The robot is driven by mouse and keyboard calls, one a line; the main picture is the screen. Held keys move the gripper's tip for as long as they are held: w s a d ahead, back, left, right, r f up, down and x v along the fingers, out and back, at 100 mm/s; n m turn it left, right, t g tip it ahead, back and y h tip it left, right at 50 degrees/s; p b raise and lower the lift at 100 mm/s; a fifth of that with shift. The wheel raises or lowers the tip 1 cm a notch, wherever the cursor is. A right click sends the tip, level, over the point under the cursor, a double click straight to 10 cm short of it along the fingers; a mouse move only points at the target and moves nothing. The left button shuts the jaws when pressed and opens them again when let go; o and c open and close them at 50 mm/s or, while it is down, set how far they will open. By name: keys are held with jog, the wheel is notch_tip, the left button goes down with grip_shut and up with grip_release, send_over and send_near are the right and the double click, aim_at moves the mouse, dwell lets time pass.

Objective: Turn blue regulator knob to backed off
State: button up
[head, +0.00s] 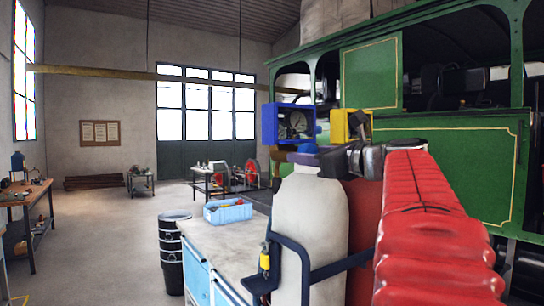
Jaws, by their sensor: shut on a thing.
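The blue regulator (269,124) is a blue box with a round dial gauge (298,122) in its face, at the centre of the head view. A rounded blue knob (306,148) shows just below the box. My gripper (318,157) is at the end of my red-sleeved arm, reaching in from the right. It is shut on the blue knob, though its fingertips are small and partly hidden. The knob's turn angle and the gauge reading are too small to tell.
A yellow box (343,126) is close to the right of the blue one, near my wrist. Pale (310,222) and red cylinders stand below. A workbench (214,237) with a blue bin (228,212) is to the left. Open floor (105,245) lies left.

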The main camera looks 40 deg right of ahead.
jog(key=o, duration=1.1)
jog(key=shift+c, duration=0.2)
jog(key=s+a, duration=0.1)
jog(key=s, duration=1.2)
jog(key=shift+s+a, duration=0.3)
jog(key=shift+s, duration=0.05)
jog(key=shift+f, duration=0.1)
